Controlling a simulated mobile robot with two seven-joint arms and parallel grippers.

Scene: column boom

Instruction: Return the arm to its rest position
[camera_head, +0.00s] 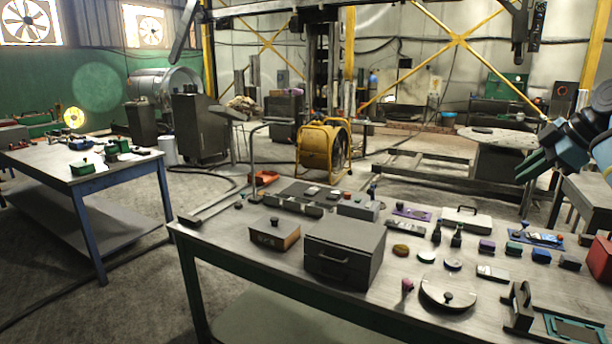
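My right gripper (534,172) is at the right edge of the head view, raised above the far right part of the near workbench (240,290). Its green fingers point down and to the left, with a blue and black body behind them. The rest of the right arm is cut off by the picture's edge. My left gripper is not in view.
The near workbench holds a grey drawer box (344,250), a small wooden box (275,233), a white case (466,219), a round lidded dish (448,292) and a red box (600,258). A second table (40,160) stands left. A yellow fan (323,147) stands behind.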

